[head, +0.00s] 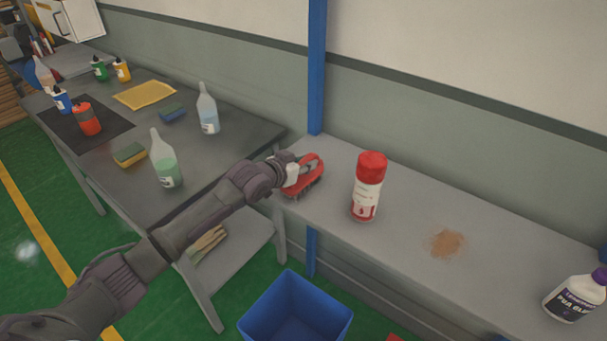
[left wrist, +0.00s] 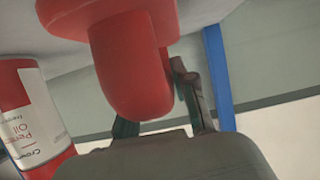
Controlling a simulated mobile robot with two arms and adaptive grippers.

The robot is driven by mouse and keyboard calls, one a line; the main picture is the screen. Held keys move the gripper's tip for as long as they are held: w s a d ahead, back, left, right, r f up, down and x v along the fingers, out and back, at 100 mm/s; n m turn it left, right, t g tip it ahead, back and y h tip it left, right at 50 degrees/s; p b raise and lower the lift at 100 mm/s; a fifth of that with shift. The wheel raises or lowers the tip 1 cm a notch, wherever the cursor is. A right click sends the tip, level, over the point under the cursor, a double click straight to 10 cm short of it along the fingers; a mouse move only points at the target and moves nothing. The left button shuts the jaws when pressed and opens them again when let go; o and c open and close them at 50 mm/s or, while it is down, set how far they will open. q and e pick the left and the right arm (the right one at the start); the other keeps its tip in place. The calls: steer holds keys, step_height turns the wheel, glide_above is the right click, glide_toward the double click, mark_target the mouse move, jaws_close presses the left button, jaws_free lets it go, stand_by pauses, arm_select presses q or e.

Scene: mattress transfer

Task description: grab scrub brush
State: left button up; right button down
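The red scrub brush (head: 308,182) is at the left end of the long grey shelf, bristles down. My left gripper (head: 306,170) reaches it from the left, with its fingers at the handle. In the left wrist view, the red brush (left wrist: 125,60) fills the top middle. The left gripper's fingers (left wrist: 165,95) bend inward around the handle and look shut on it; one fingertip is hidden behind the red body. Whether the bristles touch the shelf is not clear. My right gripper is not in view.
A red-capped spray can (head: 367,188) stands just right of the brush. A brown powder patch (head: 447,242) and a glue bottle (head: 574,296) are farther right on the shelf (head: 400,236). A blue bin (head: 296,312) is below. The left table (head: 205,160) holds bottles and sponges.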

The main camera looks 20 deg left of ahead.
arm_select(q)
jaws_close()
